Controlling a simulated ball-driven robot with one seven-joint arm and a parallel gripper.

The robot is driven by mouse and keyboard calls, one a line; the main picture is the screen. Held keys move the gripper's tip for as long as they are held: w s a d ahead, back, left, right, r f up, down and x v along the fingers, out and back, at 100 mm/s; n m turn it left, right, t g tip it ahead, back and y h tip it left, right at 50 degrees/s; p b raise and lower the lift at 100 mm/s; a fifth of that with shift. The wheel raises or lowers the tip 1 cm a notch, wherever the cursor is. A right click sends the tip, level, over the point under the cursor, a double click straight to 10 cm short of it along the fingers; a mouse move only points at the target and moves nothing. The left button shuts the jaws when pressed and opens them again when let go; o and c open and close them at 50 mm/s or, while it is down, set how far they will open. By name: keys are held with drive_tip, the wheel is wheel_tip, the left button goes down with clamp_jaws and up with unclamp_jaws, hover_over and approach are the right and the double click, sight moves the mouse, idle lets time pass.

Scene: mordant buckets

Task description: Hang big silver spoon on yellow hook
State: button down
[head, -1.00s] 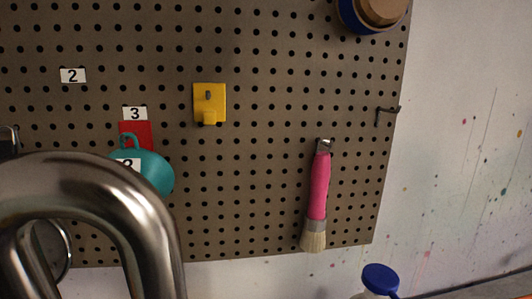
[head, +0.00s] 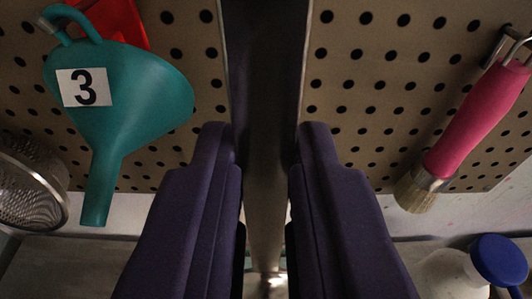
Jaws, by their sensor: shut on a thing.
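My gripper (head: 265,140) shows its two dark purple fingers in the lower middle of the head view. They are shut on a long dark metallic piece, apparently the handle of the big silver spoon (head: 264,195), which runs upright between them in front of the pegboard. The spoon's bowl cannot be made out. The yellow hook cannot be seen now. The upright piece and my fingers cover the middle of the board.
A teal funnel (head: 135,100) marked 3 hangs at the left by a red hook (head: 115,22). A metal strainer (head: 28,180) is at the far left. A pink-handled brush (head: 475,118) hangs at the right. A blue-capped white bottle (head: 450,276) stands lower right.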

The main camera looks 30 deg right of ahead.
drive_tip(key=shift+r+p+x, duration=0.15)
drive_tip(key=shift+p+x, duration=0.15)
drive_tip(key=shift+x, duration=0.8)
drive_tip(key=shift+r+p+x, duration=0.15)
drive_tip(key=shift+p+x, duration=0.1)
drive_tip(key=shift+x, duration=0.85)
drive_tip(key=x, duration=0.4)
drive_tip(key=shift+d+b, duration=0.1)
drive_tip(key=shift+b, duration=0.2)
